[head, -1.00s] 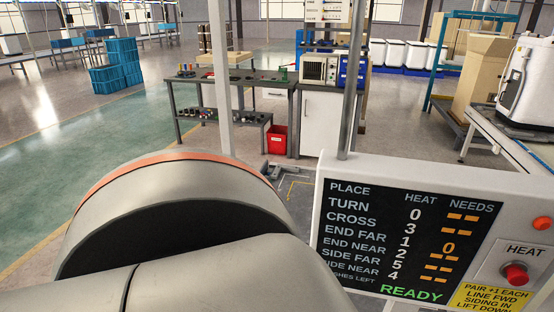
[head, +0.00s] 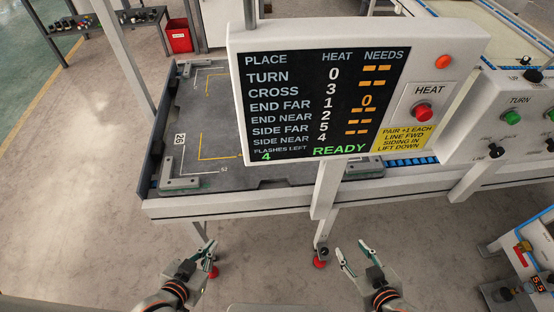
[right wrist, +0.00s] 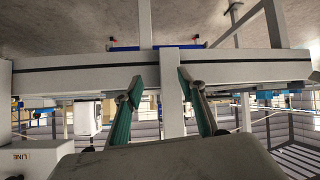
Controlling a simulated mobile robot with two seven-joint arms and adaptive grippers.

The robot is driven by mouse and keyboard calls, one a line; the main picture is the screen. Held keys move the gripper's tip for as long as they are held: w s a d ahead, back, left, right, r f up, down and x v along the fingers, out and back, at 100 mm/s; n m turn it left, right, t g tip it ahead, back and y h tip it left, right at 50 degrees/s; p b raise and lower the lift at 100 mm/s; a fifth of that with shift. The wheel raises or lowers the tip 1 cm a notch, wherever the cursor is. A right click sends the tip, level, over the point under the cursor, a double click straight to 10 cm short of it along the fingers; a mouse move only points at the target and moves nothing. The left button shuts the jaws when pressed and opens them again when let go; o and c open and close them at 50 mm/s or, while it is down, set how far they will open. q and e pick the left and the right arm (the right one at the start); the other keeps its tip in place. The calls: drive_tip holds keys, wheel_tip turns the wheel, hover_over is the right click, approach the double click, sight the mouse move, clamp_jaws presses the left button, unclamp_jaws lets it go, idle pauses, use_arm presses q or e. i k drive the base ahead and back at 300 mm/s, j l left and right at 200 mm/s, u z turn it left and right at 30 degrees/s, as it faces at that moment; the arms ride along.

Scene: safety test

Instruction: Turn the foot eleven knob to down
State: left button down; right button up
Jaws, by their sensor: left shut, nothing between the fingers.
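No knob with a readable "foot eleven" label shows. My left gripper (head: 208,250) is shut and empty, low in front of the table. My right gripper (head: 352,250) is open and empty, also in front of the table, apart from every knob; its spread fingers show in the right wrist view (right wrist: 155,82).
A sign panel (head: 240,90) with a READY display and a red HEAT button (head: 423,112) stands on a post at the table's front. The grey table bed (head: 250,110) lies behind it. A red bin (head: 178,36) is at the back left. The floor at left is clear.

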sight(324, 250)
drive_tip(key=u, duration=0.3)
drive_tip(key=l+u, duration=0.1)
drive_tip(key=l, duration=0.3)
drive_tip(key=k+l+u, duration=0.15)
drive_tip(key=l, duration=0.25)
drive_tip(key=k+l+u, duration=0.1)
drive_tip(key=l, duration=0.3)
drive_tip(key=k+l+u, duration=0.15)
drive_tip(key=l, duration=0.2)
drive_tip(key=k+l+u, duration=0.1)
drive_tip(key=l, duration=0.3)
drive_tip(key=k+l+u, duration=0.15)
drive_tip(key=l, duration=0.2)
drive_tip(key=k+l+u, duration=0.1)
drive_tip(key=k+l, duration=0.1)
drive_tip(key=l, duration=0.15)
drive_tip(key=k+l+z, duration=0.15)
drive_tip(key=i+j+z, duration=0.15)
drive_tip(key=j+z, duration=0.25)
drive_tip(key=i+j+z, duration=0.1)
drive_tip(key=z, duration=0.25)
drive_tip(key=j+z, duration=0.25)
drive_tip(key=j, duration=0.75)
drive_tip(key=j+z, duration=0.2)
drive_tip(key=j, duration=0.8)
